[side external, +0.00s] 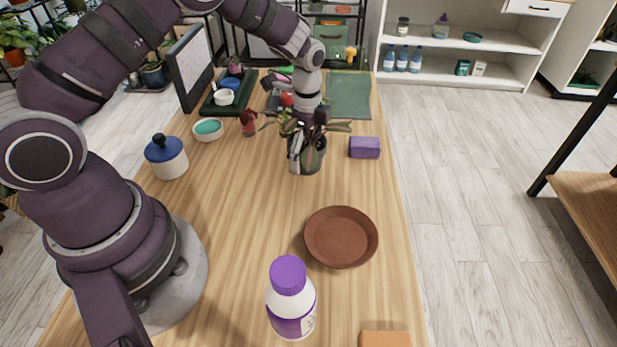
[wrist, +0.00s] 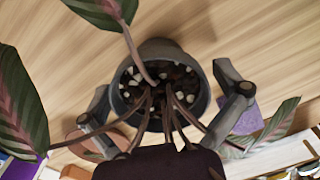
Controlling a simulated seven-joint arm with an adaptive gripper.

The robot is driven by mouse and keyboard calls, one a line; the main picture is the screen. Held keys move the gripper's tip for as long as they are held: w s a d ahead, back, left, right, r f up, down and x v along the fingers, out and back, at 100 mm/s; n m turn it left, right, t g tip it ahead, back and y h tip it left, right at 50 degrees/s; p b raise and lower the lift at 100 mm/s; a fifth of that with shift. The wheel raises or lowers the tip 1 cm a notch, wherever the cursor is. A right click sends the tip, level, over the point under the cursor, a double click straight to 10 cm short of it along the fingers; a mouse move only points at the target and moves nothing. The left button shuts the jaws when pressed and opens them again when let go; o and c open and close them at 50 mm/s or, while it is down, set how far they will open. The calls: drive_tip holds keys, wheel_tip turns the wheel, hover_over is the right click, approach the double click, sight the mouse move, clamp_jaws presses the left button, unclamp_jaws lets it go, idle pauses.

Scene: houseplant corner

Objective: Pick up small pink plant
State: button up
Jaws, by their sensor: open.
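A potted plant (side external: 309,160) with pink-striped leaves and a dark grey pot stands on the wooden table, under my gripper (side external: 307,146). In the wrist view the pot (wrist: 158,51) is seen from above, with dark soil, white pebbles and several pinkish stems. My gripper (wrist: 166,98) is open, with one finger on each side of the pot. I cannot tell whether the fingers touch it. The leaves spread past the gripper, and my gripper body hides the lower part of the plant in the wrist view.
A purple block (side external: 365,148) lies just right of the pot. A brown saucer (side external: 341,238) and a purple-capped bottle (side external: 290,300) stand nearer the camera. A blue-lidded jar (side external: 167,157), a teal-filled bowl (side external: 208,130) and a dark tray (side external: 213,105) are left. Bare table surrounds the saucer.

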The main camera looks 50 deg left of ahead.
drive_tip(key=c, duration=1.1)
